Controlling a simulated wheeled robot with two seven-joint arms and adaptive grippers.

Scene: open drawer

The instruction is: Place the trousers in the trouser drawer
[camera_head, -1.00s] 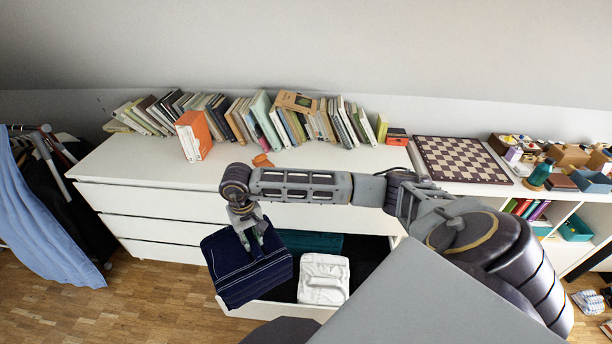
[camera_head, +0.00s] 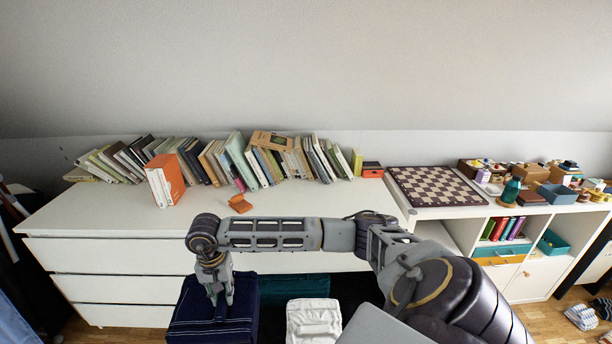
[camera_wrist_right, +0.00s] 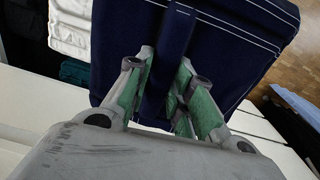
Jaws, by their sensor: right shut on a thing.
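The folded dark navy trousers (camera_head: 190,318) with pale stitching hang from my right gripper (camera_head: 219,296), at the front left of the open drawer. In the right wrist view the green-padded fingers of my right gripper (camera_wrist_right: 168,105) are shut on a fold of the trousers (camera_wrist_right: 115,55). In the head view the drawer is partly hidden behind the trousers and my arm. Inside it lie a folded white garment (camera_head: 313,322) and a folded teal garment (camera_head: 294,288). The white garment also shows in the right wrist view (camera_wrist_right: 72,25). My left gripper is not in view.
A chessboard (camera_head: 434,186) lies on the shelf unit at right. Hanging clothes stand at far left.

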